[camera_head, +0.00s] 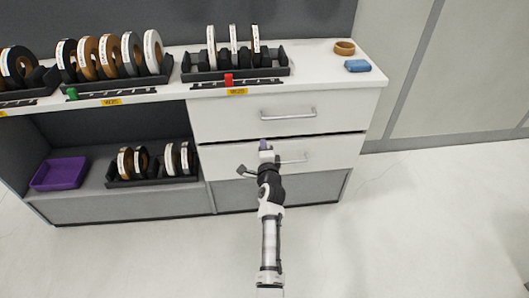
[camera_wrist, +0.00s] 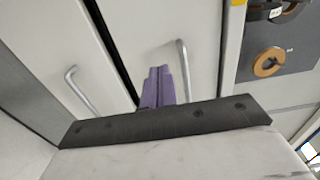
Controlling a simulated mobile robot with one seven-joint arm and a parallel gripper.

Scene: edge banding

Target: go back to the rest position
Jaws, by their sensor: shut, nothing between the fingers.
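My gripper (camera_head: 264,146) is in front of the lower drawer (camera_head: 325,152) of the white cabinet, at the end of my outstretched arm. In the wrist view its purple fingers (camera_wrist: 157,86) are together with nothing between them. A metal drawer handle (camera_wrist: 187,68) is just right of the fingers in the wrist view, and another handle (camera_wrist: 80,92) is to the left. I cannot tell whether the fingers touch the drawer front. The upper drawer (camera_head: 240,121) has its own handle (camera_head: 288,114) above my gripper.
The counter (camera_head: 320,62) carries racks of edge-banding rolls (camera_head: 235,60), a wooden ring (camera_head: 344,47) and a blue item (camera_head: 357,66). A purple tray (camera_head: 60,173) and another rack of rolls (camera_head: 153,166) are on the lower shelf. The floor (camera_head: 400,230) at right is clear.

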